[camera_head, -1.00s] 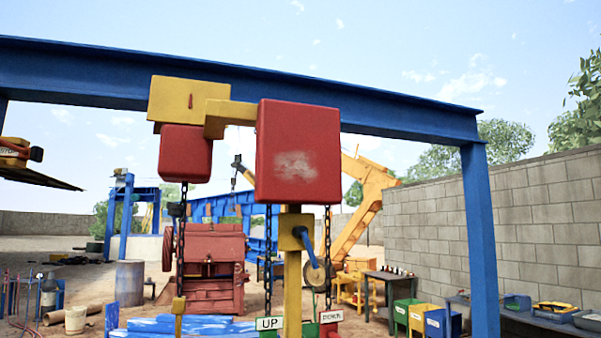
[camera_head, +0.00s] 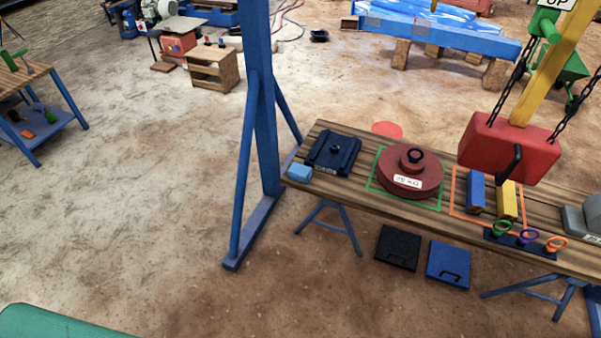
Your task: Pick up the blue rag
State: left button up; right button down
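A small light-blue piece (camera_head: 299,172), which looks like the folded blue rag, lies at the left end of the wooden workbench (camera_head: 340,187). It is close to the bench's left edge, just left of a dark metal plate (camera_head: 332,153), and nothing covers it. Neither of my grippers shows in the head view.
A blue gantry post (camera_head: 262,120) with braced feet stands just left of the bench. A red round weight (camera_head: 410,172) sits mid-bench, and a red block (camera_head: 509,150) hangs on chains at right. Black (camera_head: 398,248) and blue (camera_head: 448,264) cases are below. Open ground lies left.

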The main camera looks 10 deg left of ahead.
aim_at(298, 172)
jog(key=i+l+z, duration=0.15)
jog(key=i, duration=0.55)
jog(key=i+l+z, duration=0.15)
jog(key=i, duration=0.5)
